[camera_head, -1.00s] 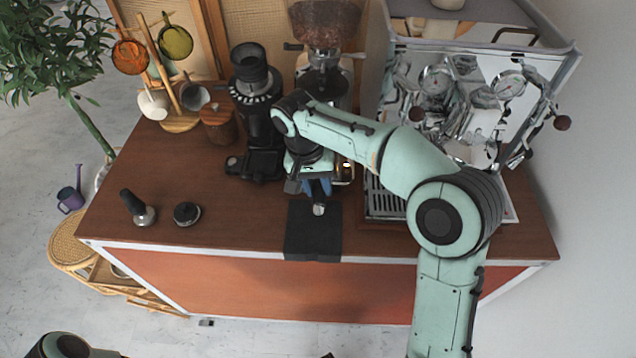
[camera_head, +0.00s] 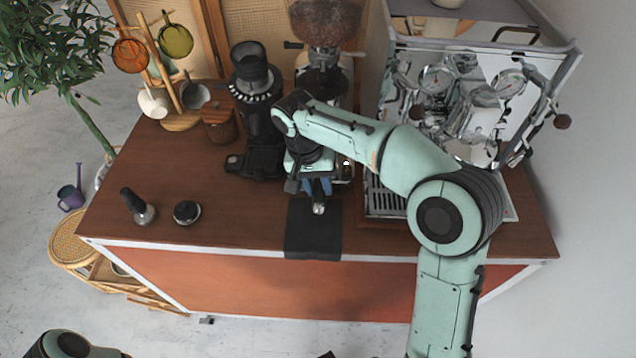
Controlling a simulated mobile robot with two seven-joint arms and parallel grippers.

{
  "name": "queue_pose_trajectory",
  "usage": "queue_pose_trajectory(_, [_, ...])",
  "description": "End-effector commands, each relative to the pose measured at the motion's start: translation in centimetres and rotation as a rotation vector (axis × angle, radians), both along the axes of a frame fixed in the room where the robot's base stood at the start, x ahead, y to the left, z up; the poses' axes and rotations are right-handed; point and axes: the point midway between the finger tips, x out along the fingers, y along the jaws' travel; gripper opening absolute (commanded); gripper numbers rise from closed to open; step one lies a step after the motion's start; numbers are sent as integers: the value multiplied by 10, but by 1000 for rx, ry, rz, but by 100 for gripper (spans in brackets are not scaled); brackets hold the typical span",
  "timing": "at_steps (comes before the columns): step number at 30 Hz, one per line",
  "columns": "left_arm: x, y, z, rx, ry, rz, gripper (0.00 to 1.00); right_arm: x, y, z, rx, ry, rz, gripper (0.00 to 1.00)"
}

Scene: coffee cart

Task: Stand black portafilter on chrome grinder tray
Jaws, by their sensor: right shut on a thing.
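My right gripper (camera_head: 317,188) points down in front of the chrome grinder (camera_head: 325,75). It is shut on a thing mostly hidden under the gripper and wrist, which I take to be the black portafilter. A small metallic end (camera_head: 319,208) sticks out between the fingers toward the front edge. The chrome grinder's lower body and tray are mostly hidden behind my right arm; a small shiny patch (camera_head: 346,174) shows just right of the wrist. I cannot tell whether the held thing touches the tray. My left gripper is not in view.
A black grinder (camera_head: 258,110) stands close to the left of my right wrist. A black mat (camera_head: 313,232) hangs over the counter's front edge. The espresso machine (camera_head: 450,100) is at right. A tamper (camera_head: 138,208) and a round black tool (camera_head: 187,212) lie left.

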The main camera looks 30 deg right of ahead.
Motion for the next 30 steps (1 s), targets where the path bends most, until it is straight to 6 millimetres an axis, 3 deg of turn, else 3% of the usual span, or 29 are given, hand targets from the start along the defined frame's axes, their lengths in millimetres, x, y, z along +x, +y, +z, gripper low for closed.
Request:
queue_pose_trajectory(29, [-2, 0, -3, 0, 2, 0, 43, -1, 0, -12, 3, 9, 0, 0])
queue_pose_trajectory(30, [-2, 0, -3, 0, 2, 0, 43, -1, 0, -12, 3, 9, 0, 39])
